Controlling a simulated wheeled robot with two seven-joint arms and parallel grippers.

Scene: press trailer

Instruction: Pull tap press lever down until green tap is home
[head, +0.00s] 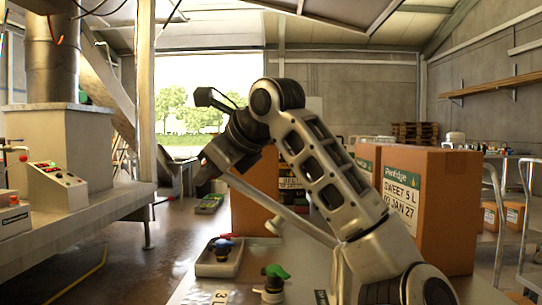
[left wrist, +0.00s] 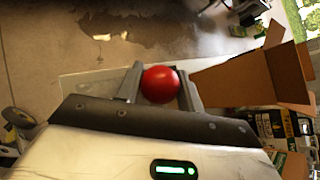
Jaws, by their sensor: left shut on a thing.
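My left gripper (head: 203,172) is raised above the bench in the head view, at the upper end of the grey press lever (head: 275,211). In the left wrist view its two fingers (left wrist: 160,88) are closed on both sides of the lever's red ball knob (left wrist: 160,84). The lever slopes down to the right and passes behind my arm. The green tap (head: 277,271) sits upright on a pale collared fitting at the front of the bench, below the lever. How deep it is seated cannot be told. My right gripper is not in view.
A grey tray (head: 220,262) with a blue-topped tap (head: 223,246) stands left of the green tap. A label card marked 3 (head: 221,297) lies at the front. Large cardboard boxes (head: 446,200) stand at right. A control panel (head: 56,176) is far left, with open floor between.

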